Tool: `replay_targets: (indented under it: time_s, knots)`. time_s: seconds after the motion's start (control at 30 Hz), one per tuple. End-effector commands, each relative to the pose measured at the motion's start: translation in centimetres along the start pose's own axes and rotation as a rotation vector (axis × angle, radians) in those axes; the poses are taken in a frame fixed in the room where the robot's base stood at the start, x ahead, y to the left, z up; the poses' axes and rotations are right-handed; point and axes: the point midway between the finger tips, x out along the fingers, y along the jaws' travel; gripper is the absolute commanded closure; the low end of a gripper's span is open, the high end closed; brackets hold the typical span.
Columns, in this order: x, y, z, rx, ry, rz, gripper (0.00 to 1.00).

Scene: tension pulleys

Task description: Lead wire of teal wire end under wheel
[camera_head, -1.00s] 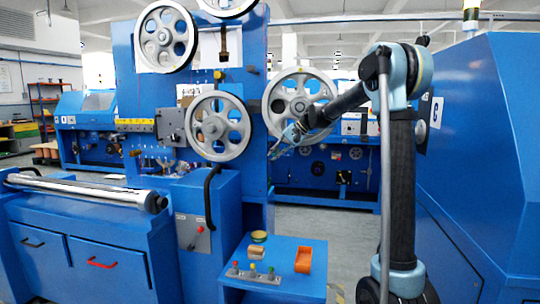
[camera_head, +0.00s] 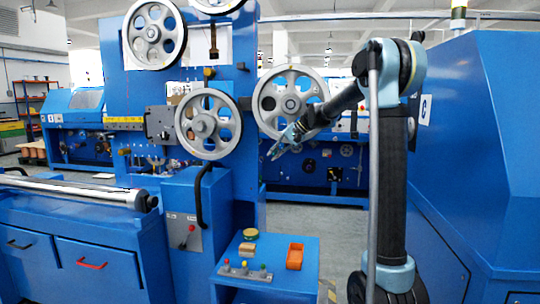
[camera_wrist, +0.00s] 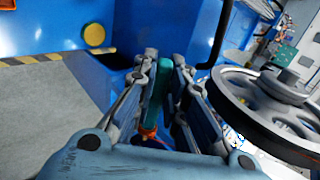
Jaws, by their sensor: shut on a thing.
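My gripper (camera_head: 272,153) is beside the machine, below and slightly left of the right-hand grey spoked wheel (camera_head: 289,103) and right of the lower left wheel (camera_head: 208,124). In the wrist view my gripper (camera_wrist: 165,62) has its fingers closed around a teal piece (camera_wrist: 158,88), the teal wire end. A wheel (camera_wrist: 268,103) with a dark rim stands close to the right of the fingers, apart from them. The wire itself cannot be made out in the head view, and its path round the wheels is not clear.
Two more wheels (camera_head: 155,35) (camera_head: 217,4) sit higher on the blue machine. A small blue table (camera_head: 305,262) holds an orange tray (camera_head: 295,256) and several knobs. A large blue cabinet (camera_head: 470,150) stands at the right. Grey floor (camera_wrist: 45,115) shows left of the gripper.

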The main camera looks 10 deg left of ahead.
Motion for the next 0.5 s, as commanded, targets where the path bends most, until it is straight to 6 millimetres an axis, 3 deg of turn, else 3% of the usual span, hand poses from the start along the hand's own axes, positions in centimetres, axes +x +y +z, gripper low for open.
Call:
replay_targets:
  time_s: [0.5]
  knots:
    - [-2.9,4.5,0.0,0.001,0.001,0.000,1.00]
